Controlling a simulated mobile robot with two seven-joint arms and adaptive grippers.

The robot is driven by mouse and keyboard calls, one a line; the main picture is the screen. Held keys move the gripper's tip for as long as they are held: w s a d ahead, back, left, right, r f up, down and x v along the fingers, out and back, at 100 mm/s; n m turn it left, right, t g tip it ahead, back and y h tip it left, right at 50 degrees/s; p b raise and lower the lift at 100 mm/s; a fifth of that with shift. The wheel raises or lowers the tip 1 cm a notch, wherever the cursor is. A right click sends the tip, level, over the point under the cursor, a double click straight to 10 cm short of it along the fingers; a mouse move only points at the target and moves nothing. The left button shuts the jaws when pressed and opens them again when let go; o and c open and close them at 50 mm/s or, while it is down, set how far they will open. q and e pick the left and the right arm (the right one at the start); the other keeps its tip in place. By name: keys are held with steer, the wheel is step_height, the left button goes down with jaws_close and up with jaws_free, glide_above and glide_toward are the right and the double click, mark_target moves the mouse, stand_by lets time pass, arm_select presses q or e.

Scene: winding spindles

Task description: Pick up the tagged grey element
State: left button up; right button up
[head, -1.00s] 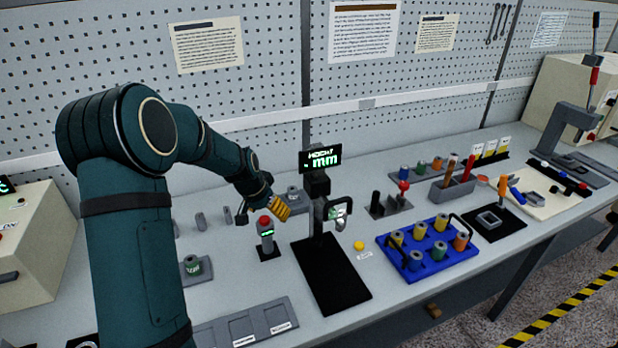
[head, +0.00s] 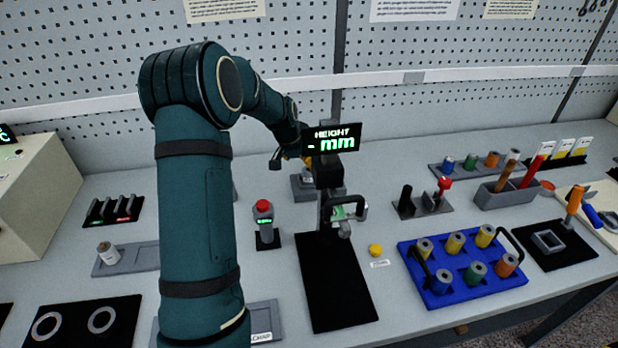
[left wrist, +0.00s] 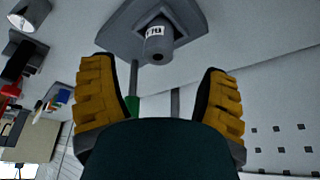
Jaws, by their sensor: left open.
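The tagged grey element (left wrist: 158,42) is a short grey cylinder with a white label, seated on a grey stand (left wrist: 125,45) in the left wrist view. In the head view this stand (head: 303,188) is partly hidden behind the height gauge (head: 329,180), and the element cannot be made out there. My right gripper is not in view.
The gauge and its black base (head: 337,285) stand just in front of the gripper. A red-button post (head: 264,225) is to its left. A blue tray (head: 462,285) of colored spools is at right. Another labelled cylinder (head: 107,252) sits on a grey plate at left.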

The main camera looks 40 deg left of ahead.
mark_target(310, 173)
arm_select(q)
steer(key=x, duration=0.7)
steer(key=shift+w+d+f+b, duration=0.1)
steer(key=shift+w+f+b, duration=0.15)
steer(key=shift+w+b, duration=0.15)
steer(key=c, duration=1.3)
